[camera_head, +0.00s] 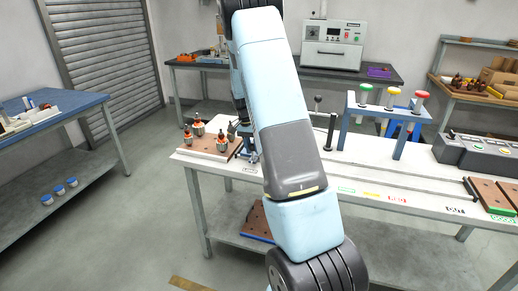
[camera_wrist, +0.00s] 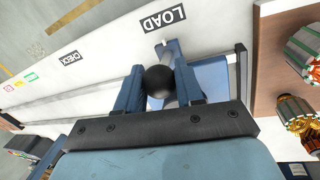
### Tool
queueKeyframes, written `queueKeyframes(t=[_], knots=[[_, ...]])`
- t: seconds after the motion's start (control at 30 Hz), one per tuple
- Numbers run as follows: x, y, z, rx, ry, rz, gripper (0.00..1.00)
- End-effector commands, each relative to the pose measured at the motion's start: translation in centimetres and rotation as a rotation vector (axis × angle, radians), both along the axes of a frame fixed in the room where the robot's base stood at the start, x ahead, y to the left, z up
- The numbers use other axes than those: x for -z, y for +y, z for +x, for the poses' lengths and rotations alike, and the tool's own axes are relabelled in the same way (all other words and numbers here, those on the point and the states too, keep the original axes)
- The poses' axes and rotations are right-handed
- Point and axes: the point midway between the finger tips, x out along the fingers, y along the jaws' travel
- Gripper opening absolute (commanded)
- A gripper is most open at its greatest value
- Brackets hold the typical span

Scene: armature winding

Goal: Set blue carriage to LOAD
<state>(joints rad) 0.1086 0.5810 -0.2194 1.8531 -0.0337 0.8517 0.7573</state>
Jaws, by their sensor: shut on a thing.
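The blue carriage (camera_wrist: 212,75) sits on its rail at the LOAD end of the white bench. Its pointer tip lies close to the LOAD label (camera_wrist: 163,20) in the wrist view. A round black knob (camera_wrist: 159,80) stands up from the carriage. My gripper (camera_wrist: 159,84) is shut on this knob, one blue finger on each side. In the head view my arm hides most of the gripper; a small part of the blue carriage (camera_head: 253,157) shows at the bench's left end. Whether the pointer lines up exactly with the label is hard to tell.
A brown board (camera_head: 208,147) with several copper-wound armatures stands close beside the carriage. The CHECK label (camera_wrist: 70,59) lies farther along the rail. A blue stand with coloured spools (camera_head: 394,92) and a grey control box (camera_head: 476,150) occupy the bench further right.

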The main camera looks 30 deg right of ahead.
Motion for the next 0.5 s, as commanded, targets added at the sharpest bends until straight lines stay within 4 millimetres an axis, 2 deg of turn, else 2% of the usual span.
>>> queueKeyframes(t=[0.4, 0.43, 0.5], knots=[[-0.22, 0.43, 0.76, -0.004, -0.015, 0.0, 0.0], [-0.24, 0.45, 0.78, -0.004, -0.015, 0.0, 0.38], [-0.23, 0.46, 0.77, -0.004, -0.015, 0.0, 0.44]])
